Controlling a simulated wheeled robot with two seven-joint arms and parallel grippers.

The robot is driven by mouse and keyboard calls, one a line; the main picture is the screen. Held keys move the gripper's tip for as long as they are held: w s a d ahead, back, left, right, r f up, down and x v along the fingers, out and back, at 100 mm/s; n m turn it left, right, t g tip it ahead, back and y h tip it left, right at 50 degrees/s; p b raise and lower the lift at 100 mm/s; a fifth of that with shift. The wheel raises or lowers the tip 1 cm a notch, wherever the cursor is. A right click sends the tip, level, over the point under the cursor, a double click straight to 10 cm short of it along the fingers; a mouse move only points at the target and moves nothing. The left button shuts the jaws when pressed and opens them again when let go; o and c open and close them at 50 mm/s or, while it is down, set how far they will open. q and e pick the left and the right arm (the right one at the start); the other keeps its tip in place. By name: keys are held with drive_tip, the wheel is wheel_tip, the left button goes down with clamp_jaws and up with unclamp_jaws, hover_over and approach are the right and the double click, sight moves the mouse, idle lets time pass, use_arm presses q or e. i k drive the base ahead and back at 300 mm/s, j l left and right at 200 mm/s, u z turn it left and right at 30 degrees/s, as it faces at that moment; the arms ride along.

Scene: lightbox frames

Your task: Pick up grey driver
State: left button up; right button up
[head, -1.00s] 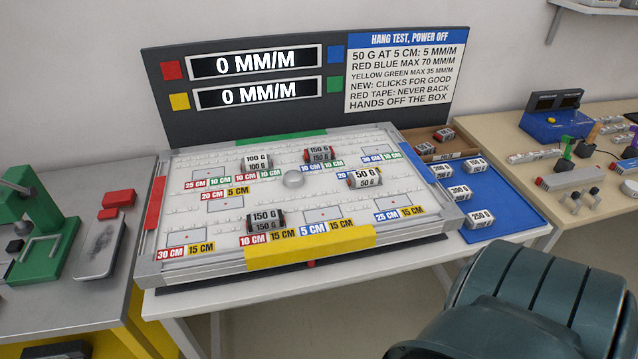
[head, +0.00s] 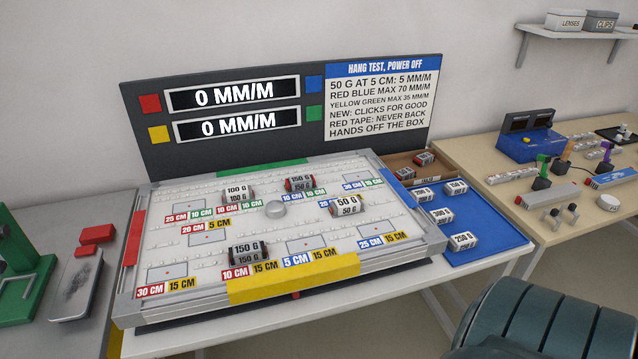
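No gripper of mine shows in the head view. I cannot single out the grey driver with certainty. On the beige bench (head: 520,160) at the right lies a long grey box-shaped piece (head: 553,195), and a similar grey piece with a blue strip (head: 613,178) lies to its right. Dark stands with a green handle (head: 542,168), an orange handle (head: 566,150) and a purple one stand near them. The details are small at this distance.
A white table holds a balance board (head: 330,215) with labelled weights. A blue tray (head: 480,250) with more weights lies to its right. A blue device (head: 525,146) stands on the beige bench. A large dark teal ribbed shape (head: 550,325) fills the lower right.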

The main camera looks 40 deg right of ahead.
sight(296, 182)
drive_tip(key=z, duration=1.4)
drive_tip(key=i+j, duration=0.15)
drive_tip(key=i, duration=0.15)
drive_tip(key=i+j, duration=0.15)
drive_tip(key=i, duration=0.15)
